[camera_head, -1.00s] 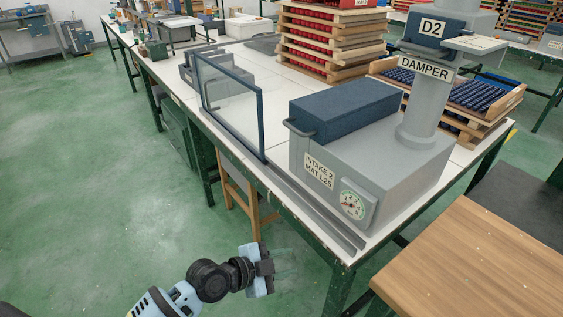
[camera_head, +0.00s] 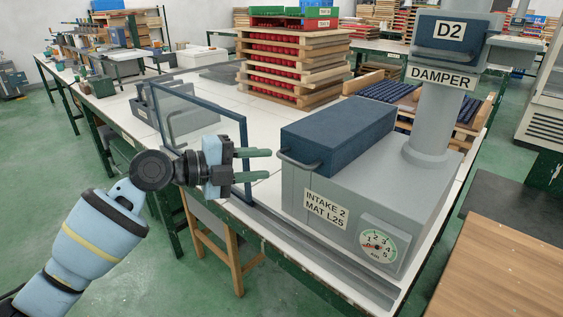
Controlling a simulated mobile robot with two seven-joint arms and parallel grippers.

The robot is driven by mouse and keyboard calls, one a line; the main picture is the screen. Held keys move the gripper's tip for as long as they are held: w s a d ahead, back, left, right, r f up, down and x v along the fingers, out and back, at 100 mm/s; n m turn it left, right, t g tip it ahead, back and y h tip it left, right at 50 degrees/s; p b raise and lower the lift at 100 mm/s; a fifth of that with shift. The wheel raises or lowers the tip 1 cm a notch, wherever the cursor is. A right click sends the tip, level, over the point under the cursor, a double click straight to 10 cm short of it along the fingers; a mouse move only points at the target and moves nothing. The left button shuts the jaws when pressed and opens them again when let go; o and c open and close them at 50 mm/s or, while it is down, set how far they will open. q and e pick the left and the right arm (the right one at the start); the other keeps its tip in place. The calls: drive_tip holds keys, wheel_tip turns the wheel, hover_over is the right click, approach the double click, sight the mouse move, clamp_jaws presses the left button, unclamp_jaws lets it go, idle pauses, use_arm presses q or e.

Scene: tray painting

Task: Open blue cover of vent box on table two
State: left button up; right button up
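The vent box (camera_head: 345,208) is a grey box on the white table (camera_head: 262,200), labelled "INTAKE 2 MAT L25". Its blue cover (camera_head: 345,130) lies shut on top, with a dark bar handle (camera_head: 297,162) on its left end. My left gripper (camera_head: 268,164) is just left of the handle in the picture, fingers pointing right towards it. Its two greenish fingers are apart with nothing between them. A small gap shows between fingertips and handle; the distance in depth is hard to tell. My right gripper is not in view.
A blue-framed clear panel (camera_head: 243,128) stands left of the box, partly behind my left gripper. A grey column (camera_head: 433,120) marked "DAMPER" rises from the box's back right. A round dial (camera_head: 378,243) is on its front. Stacked trays (camera_head: 290,70) stand behind. A wooden stool (camera_head: 235,262) is below.

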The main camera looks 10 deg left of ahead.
sight(289, 161)
use_arm(q)
drive_tip(key=p+x, duration=0.1)
drive_tip(key=x, duration=0.6)
drive_tip(key=shift+w+d, duration=0.2)
drive_tip(key=shift+d, duration=0.2)
clamp_jaws()
